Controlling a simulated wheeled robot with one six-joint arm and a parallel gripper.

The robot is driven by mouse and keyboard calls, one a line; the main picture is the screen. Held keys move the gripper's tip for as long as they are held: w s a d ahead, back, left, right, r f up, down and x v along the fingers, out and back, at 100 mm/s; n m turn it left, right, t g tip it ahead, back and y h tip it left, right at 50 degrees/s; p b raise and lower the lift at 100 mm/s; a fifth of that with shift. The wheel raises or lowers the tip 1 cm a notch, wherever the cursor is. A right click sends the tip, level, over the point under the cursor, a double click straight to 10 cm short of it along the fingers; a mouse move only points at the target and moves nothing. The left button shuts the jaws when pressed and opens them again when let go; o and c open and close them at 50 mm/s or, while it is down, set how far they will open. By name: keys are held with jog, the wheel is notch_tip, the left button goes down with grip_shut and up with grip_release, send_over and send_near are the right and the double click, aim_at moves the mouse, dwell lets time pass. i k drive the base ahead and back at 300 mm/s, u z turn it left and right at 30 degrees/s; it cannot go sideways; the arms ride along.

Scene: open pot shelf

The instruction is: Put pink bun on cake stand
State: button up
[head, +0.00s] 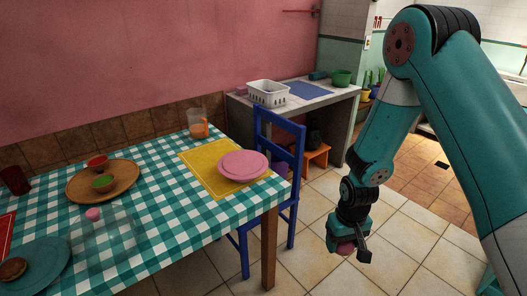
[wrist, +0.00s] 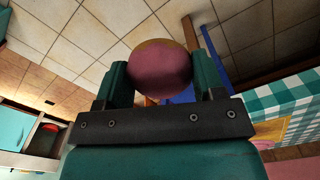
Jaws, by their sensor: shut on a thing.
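My gripper (head: 347,244) is shut on the pink bun (head: 346,249) and holds it over the tiled floor, to the right of the table. In the wrist view the bun (wrist: 160,72) sits between the two fingers of my gripper (wrist: 161,80), its pink side facing the camera and a tan edge showing. The pink cake stand (head: 243,166) is on the yellow placemat (head: 205,158) near the table's right corner. Its top is flat and empty. The bun is apart from the stand, to its right and lower in the picture.
A blue chair (head: 297,148) stands against the table's right side. On the checked table (head: 165,225) are a glass jug (head: 198,125), a wooden tray (head: 75,190) with small bowls, a clear dome-like cover with a pink knob (head: 93,214), and a teal plate (head: 55,262) with a brown bun.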

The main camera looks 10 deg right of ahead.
aim_at(243, 162)
jog(key=i, duration=0.85)
jog(key=u, duration=0.2)
